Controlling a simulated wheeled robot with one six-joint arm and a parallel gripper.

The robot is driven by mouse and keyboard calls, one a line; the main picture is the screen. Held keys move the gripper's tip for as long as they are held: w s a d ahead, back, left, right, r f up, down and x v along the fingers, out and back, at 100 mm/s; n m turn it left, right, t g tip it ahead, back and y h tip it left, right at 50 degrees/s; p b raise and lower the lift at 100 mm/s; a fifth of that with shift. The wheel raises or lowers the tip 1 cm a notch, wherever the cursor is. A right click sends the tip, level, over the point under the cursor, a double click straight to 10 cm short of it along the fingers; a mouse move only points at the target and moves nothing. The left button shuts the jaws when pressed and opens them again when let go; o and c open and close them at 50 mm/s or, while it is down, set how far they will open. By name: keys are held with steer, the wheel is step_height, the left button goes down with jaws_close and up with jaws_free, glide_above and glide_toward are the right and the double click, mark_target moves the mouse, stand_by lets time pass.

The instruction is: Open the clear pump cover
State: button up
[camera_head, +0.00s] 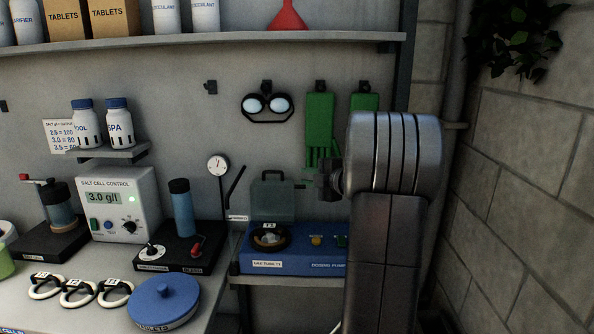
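The blue dosing pump (290,262) sits on a low shelf at the lower middle, with a dark round pump head (270,238) on its left part. The clear pump cover (272,198) is a see-through, greenish-grey panel. It stands upright behind the pump head, so the head is uncovered. My arm fills the right of the view and hides the right end of the pump. My gripper (324,180) is dark and small, to the right of the cover and slightly above it, apparently apart from it. Its fingers are too dark to read.
A blue cylinder device (182,212) and a control box (122,203) stand on the counter at left. A blue round lid (163,301) lies in front. Goggles (267,106) and green gloves (319,122) hang above. A stone wall (530,190) bounds the right.

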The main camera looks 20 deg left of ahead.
mark_target(275, 173)
steer(key=p+x, duration=0.1)
steer(key=x, duration=1.2)
steer(key=shift+a+p, duration=0.25)
steer(key=shift+p, duration=0.1)
steer(key=shift+c, duration=0.2)
jaws_close()
